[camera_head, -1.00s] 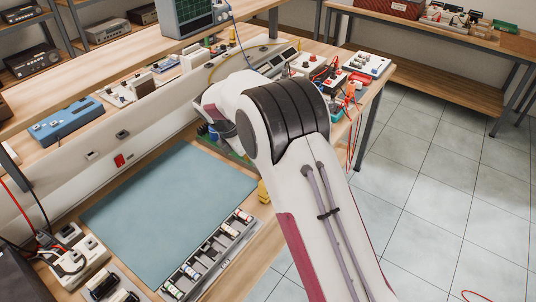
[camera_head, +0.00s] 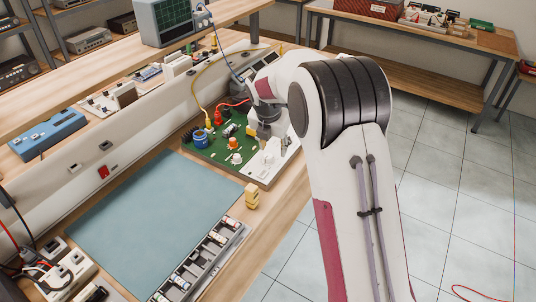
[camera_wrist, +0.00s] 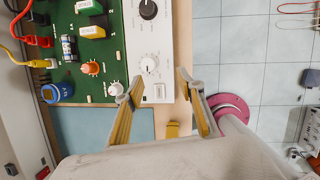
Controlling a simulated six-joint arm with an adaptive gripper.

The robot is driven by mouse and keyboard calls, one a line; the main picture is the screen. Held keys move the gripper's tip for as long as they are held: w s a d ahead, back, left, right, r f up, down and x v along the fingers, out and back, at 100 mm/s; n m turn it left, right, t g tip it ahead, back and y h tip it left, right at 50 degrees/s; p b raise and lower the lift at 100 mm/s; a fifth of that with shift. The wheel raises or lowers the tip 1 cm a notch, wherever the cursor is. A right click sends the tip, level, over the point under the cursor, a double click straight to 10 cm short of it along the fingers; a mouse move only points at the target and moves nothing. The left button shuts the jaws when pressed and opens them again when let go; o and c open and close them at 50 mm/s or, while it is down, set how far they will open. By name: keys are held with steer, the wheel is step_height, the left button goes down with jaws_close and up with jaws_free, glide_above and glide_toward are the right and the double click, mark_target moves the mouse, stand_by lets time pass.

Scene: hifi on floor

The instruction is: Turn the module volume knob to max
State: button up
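The module is a green circuit board (camera_head: 205,148) with a white control panel (camera_head: 262,165) on its right side, lying on the bench. In the wrist view the white panel (camera_wrist: 140,40) carries a black knob (camera_wrist: 148,9) at the top, a white knob (camera_wrist: 148,64) below it and a pale rocker switch (camera_wrist: 159,91). An orange knob (camera_wrist: 90,68) and a small white knob (camera_wrist: 115,88) sit on the green part. I cannot read which is volume. My gripper (camera_wrist: 163,90) is open and empty, its fingers apart over the panel's lower end. In the head view the fingers are not clear.
A blue-green mat (camera_head: 150,220) lies left of the board. A tray of small cylinders (camera_head: 200,262) and a yellow block (camera_head: 252,196) are near the bench edge. Red and yellow (camera_head: 205,95) leads rise from the board. Open tiled floor (camera_head: 435,190) lies to the right.

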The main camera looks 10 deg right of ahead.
mark_target(268, 156)
steer(key=shift+w+a+n+t+y, duration=0.1)
steer(key=shift+w+a+n+t, duration=0.1)
steer(key=shift+n, duration=0.55)
steer(key=shift+w+a+n+t+y, duration=0.1)
steer(key=shift+w+a+n, duration=0.15)
steer(key=shift+n, duration=0.55)
steer(key=shift+w+a+n+t+y, duration=0.1)
steer(key=shift+w+a+n, duration=0.1)
steer(key=shift+n, duration=0.55)
steer(key=shift+x, duration=3.85)
jaws_close()
